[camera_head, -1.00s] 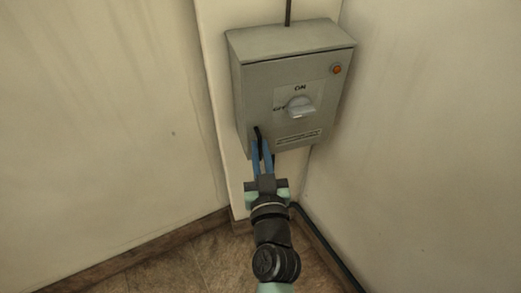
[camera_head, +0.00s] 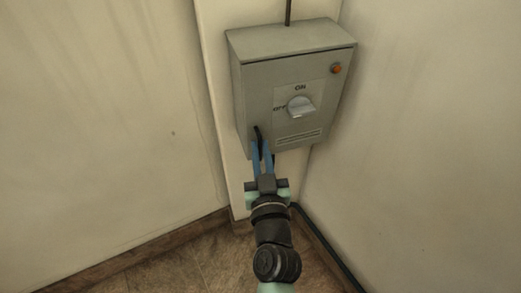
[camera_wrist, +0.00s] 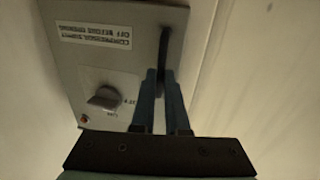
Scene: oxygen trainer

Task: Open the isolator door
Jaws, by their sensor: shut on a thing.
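The isolator is a grey metal box (camera_head: 240,98) on the wall, and its door (camera_head: 265,88) looks closed in the head view. The door carries a pale rotary switch (camera_head: 300,107) with ON printed above it and OFF at its left. A slim black handle (camera_head: 257,132) is at the door's lower left; it also shows upright in the wrist view (camera_wrist: 163,48). My gripper (camera_head: 260,145) has its blue fingers closed around this handle from below. In the wrist view the fingertips (camera_wrist: 162,75) are on either side of the handle's end, partly hiding it.
An orange-red lamp (camera_head: 336,68) is at the door's upper right. A conduit (camera_head: 288,12) enters the box from above. Walls stand close on the left (camera_head: 110,110) and right (camera_head: 430,140). The floor (camera_head: 190,272) below is clear where visible.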

